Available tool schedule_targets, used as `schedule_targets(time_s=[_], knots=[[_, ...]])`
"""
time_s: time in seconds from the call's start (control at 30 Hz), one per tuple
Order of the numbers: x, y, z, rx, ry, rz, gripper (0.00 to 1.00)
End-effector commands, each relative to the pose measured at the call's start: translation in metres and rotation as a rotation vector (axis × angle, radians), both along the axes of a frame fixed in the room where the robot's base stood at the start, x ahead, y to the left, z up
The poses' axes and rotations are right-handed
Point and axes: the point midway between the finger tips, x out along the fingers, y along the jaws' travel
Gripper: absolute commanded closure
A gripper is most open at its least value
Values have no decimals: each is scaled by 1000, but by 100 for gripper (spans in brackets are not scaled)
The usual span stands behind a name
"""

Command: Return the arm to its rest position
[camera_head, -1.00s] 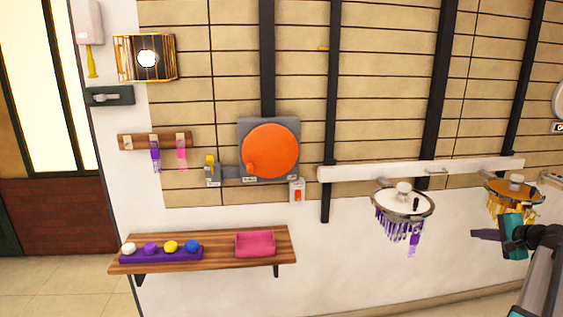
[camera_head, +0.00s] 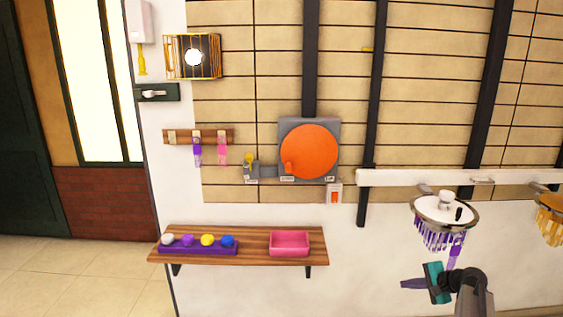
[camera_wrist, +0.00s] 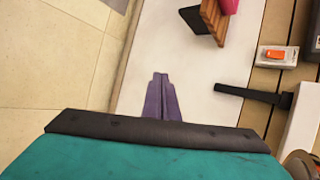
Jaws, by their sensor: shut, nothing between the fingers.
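My gripper (camera_head: 412,284) is in the lower right of the head view, below the purple-fringed chandelier. Its purple fingers point left and are together with nothing between them. In the wrist view my gripper (camera_wrist: 162,80) shows its purple fingers side by side, shut and empty, in front of the white lower wall. My gripper appears apart from the wall and the shelf. My arm comes in from the bottom right corner.
A wooden shelf (camera_head: 256,234) holds a purple tray (camera_head: 200,251) with several coloured knobs and a pink bin (camera_head: 290,244). An orange disc (camera_head: 309,150) is on the wall. A round chandelier (camera_head: 430,208) hangs from a white rail (camera_head: 400,178). The left floor is clear.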

Motion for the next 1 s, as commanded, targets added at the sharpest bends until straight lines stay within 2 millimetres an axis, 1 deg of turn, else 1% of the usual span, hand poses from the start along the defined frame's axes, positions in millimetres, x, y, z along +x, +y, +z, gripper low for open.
schedule_targets(time_s=[0.03, 0.07, 0.1, 0.27, 0.3, 0.47, 0.5, 0.57, 0.6, 0.67, 0.7, 0.77, 0.8, 0.87, 0.9, 0.97, 1.0], knots=[[-1, 24, -17, 4, 23, 29, 100], [-2, 35, -26, 5, 36, 43, 100], [-3, 51, -39, 6, 53, 65, 100], [-14, 113, -87, 2, 124, 153, 100], [-19, 129, -100, -1, 143, 177, 100], [-44, 189, -147, -18, 217, 274, 100], [-51, 203, -158, -24, 236, 301, 100], [-64, 224, -175, -33, 265, 340, 100], [-74, 238, -186, -41, 284, 367, 100], [-89, 258, -203, -53, 313, 408, 100], [-100, 271, -213, -62, 333, 438, 100], [-118, 289, -229, -77, 362, 482, 100], [-131, 301, -239, -88, 382, 513, 100], [-151, 318, -254, -104, 413, 560, 100], [-164, 328, -263, -116, 432, 592, 100], [-186, 342, -277, -135, 461, 641, 100], [-201, 351, -285, -149, 481, 674, 100]])
